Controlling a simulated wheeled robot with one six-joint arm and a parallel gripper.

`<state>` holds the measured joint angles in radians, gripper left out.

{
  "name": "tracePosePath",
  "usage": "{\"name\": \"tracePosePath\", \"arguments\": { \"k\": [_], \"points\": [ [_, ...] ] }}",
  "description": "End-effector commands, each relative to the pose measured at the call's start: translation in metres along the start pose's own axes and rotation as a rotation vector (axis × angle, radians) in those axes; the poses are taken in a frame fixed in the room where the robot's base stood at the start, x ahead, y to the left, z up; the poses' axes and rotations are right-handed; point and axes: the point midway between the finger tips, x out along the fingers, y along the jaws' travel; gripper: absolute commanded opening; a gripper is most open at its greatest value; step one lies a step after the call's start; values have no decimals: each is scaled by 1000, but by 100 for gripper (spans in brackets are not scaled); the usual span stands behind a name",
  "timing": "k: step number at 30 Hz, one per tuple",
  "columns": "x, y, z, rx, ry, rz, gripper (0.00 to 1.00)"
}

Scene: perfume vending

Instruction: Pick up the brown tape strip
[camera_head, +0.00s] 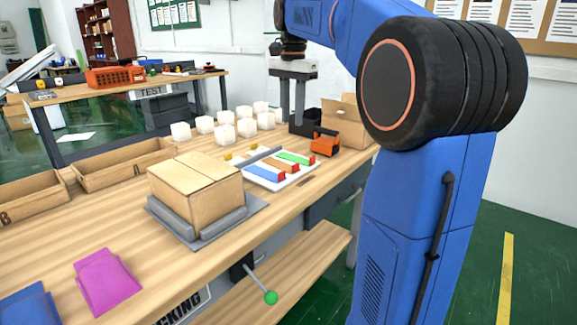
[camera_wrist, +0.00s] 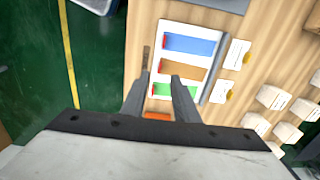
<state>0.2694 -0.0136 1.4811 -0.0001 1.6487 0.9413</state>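The brown tape strip (camera_head: 277,166) lies on a white tray (camera_head: 252,183) between a blue strip (camera_head: 264,174) and a green strip (camera_head: 295,158). In the wrist view the brown strip (camera_wrist: 182,69) lies just beyond my fingertips, between the blue strip (camera_wrist: 190,45) and the green strip (camera_wrist: 163,89). My gripper (camera_head: 292,121) points down over the table behind the tray. In the wrist view my gripper (camera_wrist: 162,79) is open, with an empty gap between its fingers. One finger covers part of the tray and green strip.
An orange tape dispenser (camera_head: 325,142) stands beside the tray, near an open cardboard box (camera_head: 350,118). Several white perfume boxes (camera_head: 224,134) stand behind. A closed carton (camera_head: 195,187) rests on a grey platform left of the tray.

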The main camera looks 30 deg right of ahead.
Motion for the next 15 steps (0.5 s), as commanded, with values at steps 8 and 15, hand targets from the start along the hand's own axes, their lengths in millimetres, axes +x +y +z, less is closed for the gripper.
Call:
{"name": "tracePosePath", "arguments": {
  "k": [8, 15],
  "points": [
    [-3, -11, -21, 84, -15, 22, 27],
    [34, -10, -20, 84, -16, 24, 27]
  ]
}}
